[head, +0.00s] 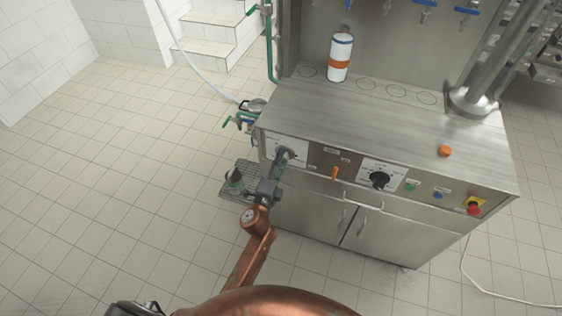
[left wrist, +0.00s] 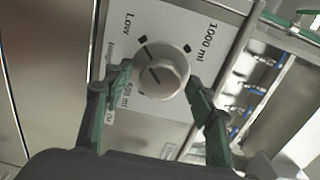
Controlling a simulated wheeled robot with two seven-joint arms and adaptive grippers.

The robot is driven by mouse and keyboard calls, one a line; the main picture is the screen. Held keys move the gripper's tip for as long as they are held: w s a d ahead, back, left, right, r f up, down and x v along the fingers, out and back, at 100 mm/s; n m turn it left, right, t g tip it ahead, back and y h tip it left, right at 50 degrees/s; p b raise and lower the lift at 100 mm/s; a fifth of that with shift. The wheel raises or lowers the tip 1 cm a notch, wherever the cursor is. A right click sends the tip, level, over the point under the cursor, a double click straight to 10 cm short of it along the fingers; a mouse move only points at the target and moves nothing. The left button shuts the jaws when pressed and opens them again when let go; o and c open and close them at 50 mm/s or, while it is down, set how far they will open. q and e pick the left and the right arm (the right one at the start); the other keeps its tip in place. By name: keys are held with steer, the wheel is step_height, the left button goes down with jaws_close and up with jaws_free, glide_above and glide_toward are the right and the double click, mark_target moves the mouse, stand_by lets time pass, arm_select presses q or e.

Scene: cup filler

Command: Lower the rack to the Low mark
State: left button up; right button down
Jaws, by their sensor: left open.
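A pale round knob (left wrist: 160,72) sits on a white dial plate (left wrist: 150,25) printed "Low" at upper left and "1000 ml" at upper right. A dark line on the knob's rim points towards the upper left. My left gripper (left wrist: 158,90) is open, with one green finger on each side of the knob. Contact cannot be told. I cannot tell which part is the rack. My right gripper is not in view.
The front panel also has a black knob (head: 379,180), an orange lever (head: 335,173) and a red stop button (head: 473,210). A white and orange bottle (head: 340,58) stands on the steel top (head: 390,118). The left floor is clear.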

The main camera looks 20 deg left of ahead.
arm_select(q)
steer(key=s, duration=1.2)
steer(key=shift+a, duration=0.15)
steer(key=shift+f, duration=0.1)
